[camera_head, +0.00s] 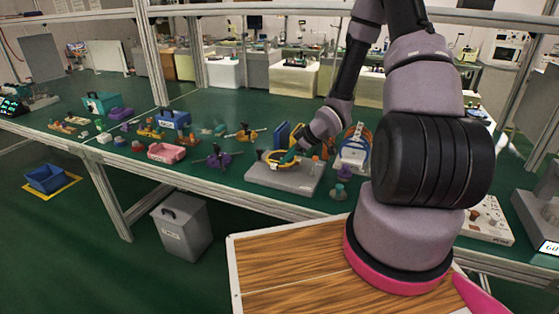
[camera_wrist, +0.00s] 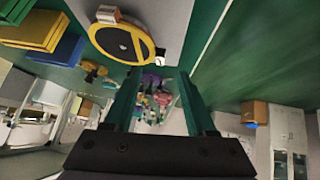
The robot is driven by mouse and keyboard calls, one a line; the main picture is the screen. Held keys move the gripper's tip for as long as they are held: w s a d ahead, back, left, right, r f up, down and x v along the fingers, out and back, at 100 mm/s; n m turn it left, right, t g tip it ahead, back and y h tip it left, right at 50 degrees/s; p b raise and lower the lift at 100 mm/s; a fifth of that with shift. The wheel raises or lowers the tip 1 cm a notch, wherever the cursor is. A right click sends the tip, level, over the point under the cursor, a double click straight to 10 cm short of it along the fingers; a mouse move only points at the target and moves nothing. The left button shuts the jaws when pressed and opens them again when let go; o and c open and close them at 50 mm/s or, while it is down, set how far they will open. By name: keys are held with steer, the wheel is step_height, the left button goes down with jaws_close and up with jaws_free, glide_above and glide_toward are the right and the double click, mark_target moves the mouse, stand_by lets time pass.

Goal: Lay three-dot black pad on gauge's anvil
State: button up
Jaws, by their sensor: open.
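My gripper (camera_head: 290,156) is low over a pale grey block (camera_head: 262,178) on the green bench. In the wrist view my gripper (camera_wrist: 158,76) has its two green fingers apart, with nothing held between them. A yellow-rimmed ring (camera_wrist: 97,47) with a black face (camera_wrist: 122,42) lies just beyond the fingertips, against the grey surface; it looks like part of the gauge. The ring's yellow edge (camera_head: 270,160) also shows in the head view, partly behind my gripper. I cannot make out a three-dot black pad or the anvil for certain.
Blue and yellow upright plates (camera_head: 284,134) stand behind the grey block. A white rack (camera_head: 353,158) with an orange and blue loop is to its right, a teal-and-purple piece (camera_head: 343,175) nearer. A pink tray (camera_head: 166,152) and several small parts fill the left bench.

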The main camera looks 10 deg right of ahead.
mark_target(275, 165)
steer(key=x, duration=0.7)
steer(key=shift+w+a+f, duration=0.15)
steer(key=shift+a, duration=0.15)
steer(key=shift+c, duration=0.3)
jaws_close()
